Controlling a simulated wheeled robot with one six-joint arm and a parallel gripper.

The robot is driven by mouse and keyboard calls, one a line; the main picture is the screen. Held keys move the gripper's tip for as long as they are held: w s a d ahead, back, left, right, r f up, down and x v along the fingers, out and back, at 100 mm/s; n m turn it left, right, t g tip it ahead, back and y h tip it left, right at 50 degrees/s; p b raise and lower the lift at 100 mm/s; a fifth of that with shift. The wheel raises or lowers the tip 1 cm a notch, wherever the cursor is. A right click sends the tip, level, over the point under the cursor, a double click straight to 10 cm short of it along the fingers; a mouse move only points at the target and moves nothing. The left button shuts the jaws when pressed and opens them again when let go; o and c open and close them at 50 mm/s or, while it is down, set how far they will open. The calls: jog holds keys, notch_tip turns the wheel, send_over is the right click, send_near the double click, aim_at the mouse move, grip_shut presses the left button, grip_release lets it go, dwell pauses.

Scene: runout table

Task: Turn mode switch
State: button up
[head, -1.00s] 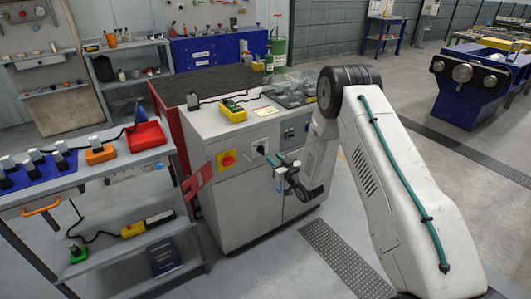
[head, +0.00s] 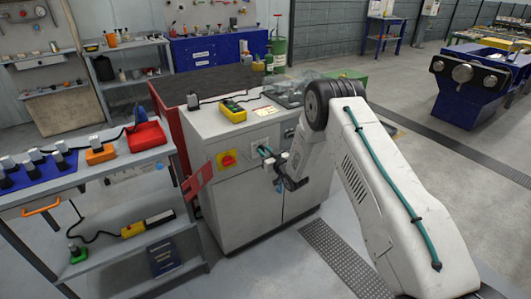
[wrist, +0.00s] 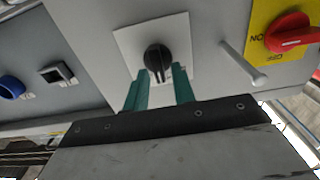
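The mode switch is a black rotary knob (wrist: 157,60) on a square white plate (wrist: 128,42), seen in the wrist view. It sits on the front of the grey cabinet (head: 232,195). My gripper (wrist: 159,70) has two teal fingers, one on each side of the knob's lower part. A gap shows between each finger and the knob, so the gripper is open around it without a visible grip. In the head view my gripper (head: 264,151) is at the cabinet front and hides the knob.
A red switch (wrist: 290,34) on a yellow plate and a metal peg (wrist: 243,64) lie right of the knob in the wrist view. A blue button (wrist: 11,87) is at left. A red panel (head: 197,181) juts out left of the cabinet. Floor in front is clear.

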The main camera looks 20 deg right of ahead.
grip_shut()
jog(key=shift+m, duration=0.3)
jog(key=shift+w+d+f+m, duration=0.1)
jog(key=shift+d+m, duration=0.1)
jog(key=shift+m, duration=1.85)
jog(key=shift+d+f+m, duration=0.1)
jog(key=shift+d+m, duration=0.05)
jog(key=shift+m, duration=1.9)
jog(key=shift+o, duration=1.5)
grip_release()
